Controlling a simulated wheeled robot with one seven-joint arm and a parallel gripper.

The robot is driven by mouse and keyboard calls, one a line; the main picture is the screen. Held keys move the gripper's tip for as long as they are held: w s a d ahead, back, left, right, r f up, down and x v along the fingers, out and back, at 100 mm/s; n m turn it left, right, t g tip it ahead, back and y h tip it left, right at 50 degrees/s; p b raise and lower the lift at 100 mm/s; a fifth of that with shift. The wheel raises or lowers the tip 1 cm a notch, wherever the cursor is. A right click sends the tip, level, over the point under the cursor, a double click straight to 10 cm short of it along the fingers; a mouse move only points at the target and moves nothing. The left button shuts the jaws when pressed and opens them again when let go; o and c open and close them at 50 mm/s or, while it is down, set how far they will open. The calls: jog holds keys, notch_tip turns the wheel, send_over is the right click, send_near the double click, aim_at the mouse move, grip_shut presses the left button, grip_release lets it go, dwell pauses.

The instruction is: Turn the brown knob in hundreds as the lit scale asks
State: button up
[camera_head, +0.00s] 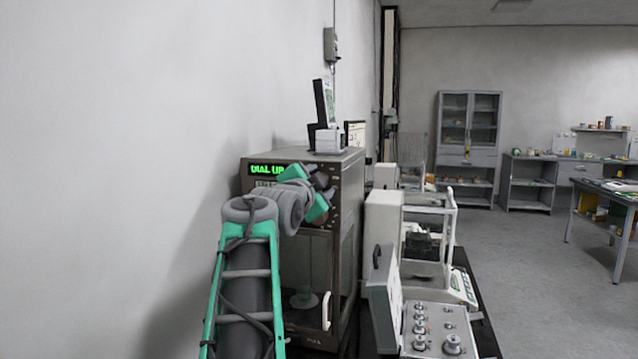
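The lit scale (346,180) is a tall dark cabinet with a glass front, standing against the wall. Its display (266,170) glows green and appears to read "DIAL UP". My arm reaches up from the lower left to the upper front of this cabinet. My gripper (322,194) is at the right part of the control panel, by small dark knobs. The wrist covers much of the panel. I cannot make out a brown knob for certain, nor whether the fingers touch one. The fingers are too small and too covered to show open or shut.
A white handle (326,311) stands out from the cabinet's front. Shelves (468,150) stand at the back. The floor (535,270) at right is clear.

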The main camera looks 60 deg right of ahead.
jog(key=s+a+b, duration=0.1)
jog(key=a, duration=0.6)
jog(key=shift+a+b, duration=0.3)
jog(key=shift+a, duration=0.05)
jog(key=shift+s, duration=0.1)
dwell(0.8)
